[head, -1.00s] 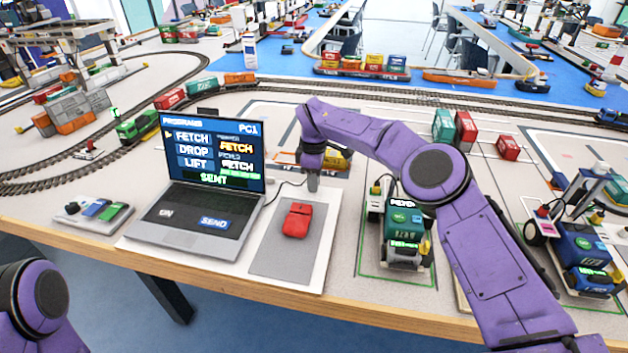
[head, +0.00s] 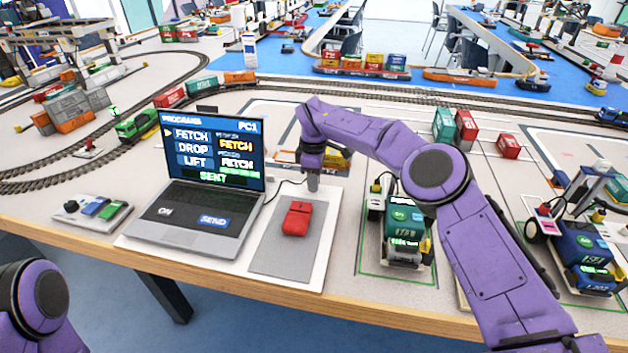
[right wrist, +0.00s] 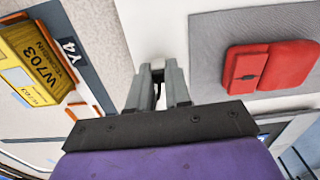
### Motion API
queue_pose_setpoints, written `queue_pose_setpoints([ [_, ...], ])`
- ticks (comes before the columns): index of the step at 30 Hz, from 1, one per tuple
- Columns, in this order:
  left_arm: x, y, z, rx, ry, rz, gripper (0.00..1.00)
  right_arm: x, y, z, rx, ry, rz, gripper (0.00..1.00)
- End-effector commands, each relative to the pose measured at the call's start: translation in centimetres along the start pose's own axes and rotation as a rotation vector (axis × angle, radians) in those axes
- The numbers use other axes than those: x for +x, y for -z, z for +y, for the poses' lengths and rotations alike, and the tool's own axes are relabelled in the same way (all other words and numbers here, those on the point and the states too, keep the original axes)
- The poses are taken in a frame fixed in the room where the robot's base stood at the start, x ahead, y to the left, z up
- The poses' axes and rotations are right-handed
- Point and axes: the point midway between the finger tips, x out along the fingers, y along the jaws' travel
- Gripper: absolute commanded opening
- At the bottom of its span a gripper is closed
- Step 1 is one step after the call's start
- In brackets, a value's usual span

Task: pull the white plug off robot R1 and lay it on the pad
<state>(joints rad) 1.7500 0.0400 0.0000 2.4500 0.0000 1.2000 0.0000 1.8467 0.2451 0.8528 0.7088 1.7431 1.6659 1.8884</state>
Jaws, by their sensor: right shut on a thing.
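My right gripper (head: 314,184) points down at the far right corner of the white board that carries the grey pad (head: 270,262). It also shows in the right wrist view (right wrist: 158,72), shut on a small pale thing, the white plug (right wrist: 157,64), mostly hidden between the fingers. A red mouse-like block (head: 296,219) lies on the pad, clear of the gripper. A teal wheeled robot (head: 403,228) stands right of the pad in a green-outlined bay; I cannot read whether it is R1. My left gripper is out of view.
A laptop (head: 208,200) stands left of the pad, with a dark cable (head: 287,184) running toward my right gripper. A blue robot (head: 582,250) stands at the right. A yellow container (right wrist: 35,55) lies beyond the gripper. Bare pad surrounds the red block.

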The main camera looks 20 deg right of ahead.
Motion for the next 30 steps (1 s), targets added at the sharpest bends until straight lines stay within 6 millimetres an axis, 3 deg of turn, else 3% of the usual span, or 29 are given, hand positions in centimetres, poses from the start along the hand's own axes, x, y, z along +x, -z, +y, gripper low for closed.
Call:
queue_pose_setpoints([
  [13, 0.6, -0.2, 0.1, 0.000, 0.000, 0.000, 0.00, 0.6, 0.0, 0.0, 0.000, 0.000, 0.000, 0.00],
  [14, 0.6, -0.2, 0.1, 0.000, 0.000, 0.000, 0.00, 0.6, 0.0, 0.0, 0.000, 0.000, 0.000, 0.21],
  [15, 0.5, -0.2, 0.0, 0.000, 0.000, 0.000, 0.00, 0.5, 0.0, 0.0, 0.000, 0.000, 0.000, 0.34],
  [17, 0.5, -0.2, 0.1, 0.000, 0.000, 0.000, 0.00, 0.5, 0.0, 0.0, 0.000, 0.000, 0.000, 0.48],
  [26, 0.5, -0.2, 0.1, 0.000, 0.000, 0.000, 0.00, 0.3, 0.0, 0.0, 0.000, -0.001, 0.000, 0.48],
  [30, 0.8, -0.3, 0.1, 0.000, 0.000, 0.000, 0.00, -1.9, 0.1, 0.1, 0.001, -0.004, 0.002, 0.48],
])
